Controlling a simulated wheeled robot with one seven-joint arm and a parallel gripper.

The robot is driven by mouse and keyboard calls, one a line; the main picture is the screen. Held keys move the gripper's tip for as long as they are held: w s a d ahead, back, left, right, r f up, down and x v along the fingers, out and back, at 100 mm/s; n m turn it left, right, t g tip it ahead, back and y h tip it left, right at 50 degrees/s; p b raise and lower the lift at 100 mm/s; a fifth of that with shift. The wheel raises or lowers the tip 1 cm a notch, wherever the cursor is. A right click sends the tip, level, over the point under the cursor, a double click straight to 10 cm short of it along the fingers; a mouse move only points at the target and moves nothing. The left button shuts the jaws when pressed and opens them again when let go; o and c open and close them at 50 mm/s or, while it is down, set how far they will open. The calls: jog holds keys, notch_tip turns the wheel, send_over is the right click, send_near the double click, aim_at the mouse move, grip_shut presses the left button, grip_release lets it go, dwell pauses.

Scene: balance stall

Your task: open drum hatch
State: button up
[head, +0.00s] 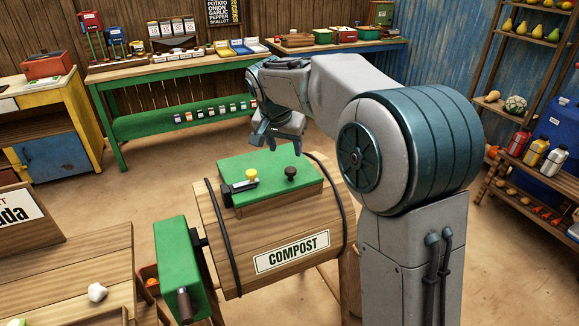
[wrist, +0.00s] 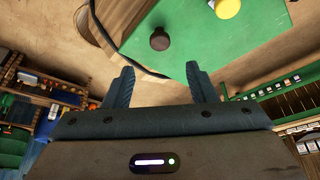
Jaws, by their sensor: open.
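The compost drum (head: 222,235) is a wooden barrel lying on its side, with a COMPOST label and black hoops. Its green hatch (head: 265,163) lies flat on top and looks shut. The hatch carries a dark brown knob (head: 291,173) and a yellow knob (head: 251,174) on a pale latch plate. My gripper (head: 269,149) is above and behind the hatch, apart from it. In the wrist view my gripper (wrist: 160,85) has its two fingers spread with nothing between them. That view also shows the green hatch (wrist: 230,45), the brown knob (wrist: 159,39) and the yellow knob (wrist: 228,8) beyond the fingertips.
A green box with a crank handle (head: 180,265) is at the drum's left end. A wooden table (head: 75,260) with a white lump stands at left. A green bench (head: 185,125) is behind, and shelves with bottles (head: 535,150) stand at right. Floor between is clear.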

aim_at(291, 169)
jog(key=p+x, duration=0.1)
jog(key=x, duration=0.8)
jog(key=shift+w+f, duration=0.1)
jog(key=shift+f, duration=0.3)
jog(key=shift+c, duration=0.2)
jog(key=shift+d+r, duration=0.1)
grip_shut()
